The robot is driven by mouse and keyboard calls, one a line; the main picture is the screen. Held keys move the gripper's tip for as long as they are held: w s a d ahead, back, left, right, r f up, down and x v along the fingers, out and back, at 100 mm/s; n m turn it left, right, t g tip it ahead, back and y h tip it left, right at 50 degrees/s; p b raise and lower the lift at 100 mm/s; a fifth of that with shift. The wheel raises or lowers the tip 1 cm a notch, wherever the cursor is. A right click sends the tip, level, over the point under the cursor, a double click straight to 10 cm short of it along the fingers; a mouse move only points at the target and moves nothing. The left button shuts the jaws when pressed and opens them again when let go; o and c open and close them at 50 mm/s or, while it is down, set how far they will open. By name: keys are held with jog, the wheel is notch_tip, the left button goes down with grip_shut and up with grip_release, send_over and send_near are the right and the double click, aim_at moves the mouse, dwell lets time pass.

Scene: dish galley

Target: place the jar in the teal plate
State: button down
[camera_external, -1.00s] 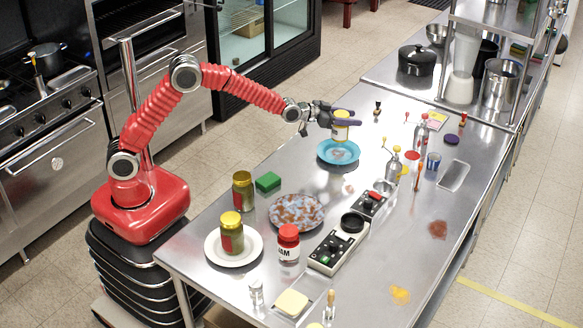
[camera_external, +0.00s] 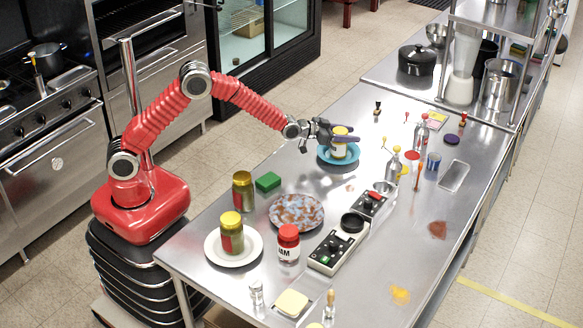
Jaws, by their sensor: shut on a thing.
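The jar (camera_external: 339,150) has a yellow lid and a pale label. It is upright and sits within the outline of the teal plate (camera_external: 324,157), low over its middle. I cannot tell whether its base touches the plate. My gripper (camera_external: 340,138) is shut on the jar near its lid, reaching in from the left. The gripper and jar hide part of the plate.
A speckled plate (camera_external: 297,211), a green sponge (camera_external: 268,182) and more jars stand nearer. A white plate (camera_external: 213,249) holds a yellow-lidded jar (camera_external: 231,233). Bottles (camera_external: 393,165) and a blue can (camera_external: 433,160) stand to the right. The table behind the teal plate is mostly clear.

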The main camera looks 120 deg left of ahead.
dwell(0.3)
jog(key=c, duration=0.9)
grip_release()
jog(key=shift+v, duration=0.75)
jog(key=v, duration=1)
jog(key=shift+s+d+r, duration=0.15)
